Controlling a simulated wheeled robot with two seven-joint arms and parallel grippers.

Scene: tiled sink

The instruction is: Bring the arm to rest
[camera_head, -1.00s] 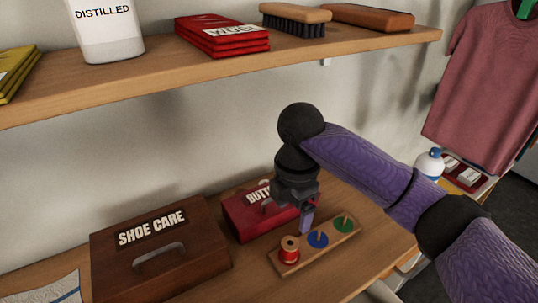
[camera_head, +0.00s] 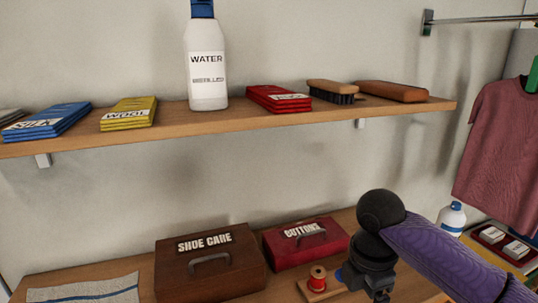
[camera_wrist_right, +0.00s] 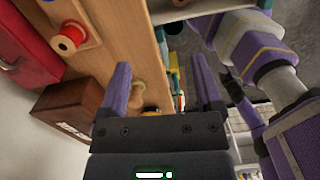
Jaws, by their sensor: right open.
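My right arm, in a purple sleeve, reaches in from the right in the head view. Its dark gripper (camera_head: 377,292) is low in the picture, over the right part of the spool rack and in front of the red button box; its fingertips are cut off there. In the right wrist view the gripper (camera_wrist_right: 163,82) shows two purple fingers wide apart with nothing held between them. Beyond them are the wooden worktop and small items. My left gripper does not show in the head view.
A wooden rack (camera_head: 308,292) with a red spool (camera_head: 317,279) stands before the red button box (camera_head: 305,245). A brown shoe care box (camera_head: 210,265) is left of it. A shelf (camera_head: 230,116) with a water bottle (camera_head: 207,65) and packets runs above. Shirts hang at right.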

